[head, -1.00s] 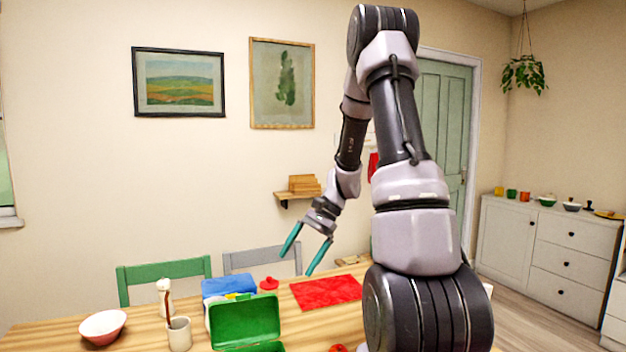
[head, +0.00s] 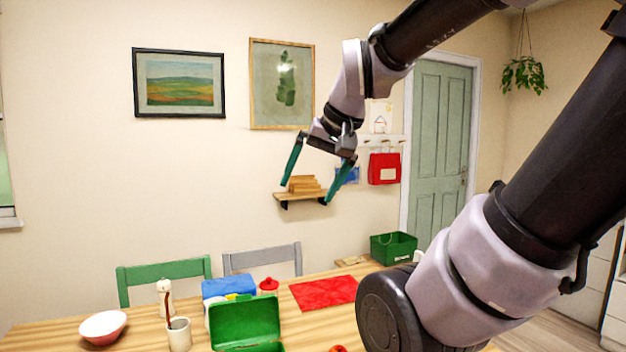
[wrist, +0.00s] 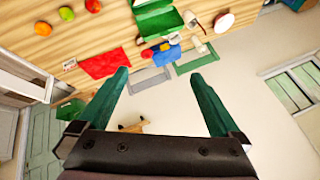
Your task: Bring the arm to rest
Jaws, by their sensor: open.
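My gripper (head: 318,178) is open and empty, its two teal fingers spread apart. In the head view it hangs in the air above the table, in front of the wall and the small shelf. My arm reaches in from the right of the head view and hides part of the right side of the room.
The wooden table (head: 60,335) bears a green open box (head: 245,318), a red mat (head: 325,292), a bowl (head: 103,327) and a cup (head: 179,335).

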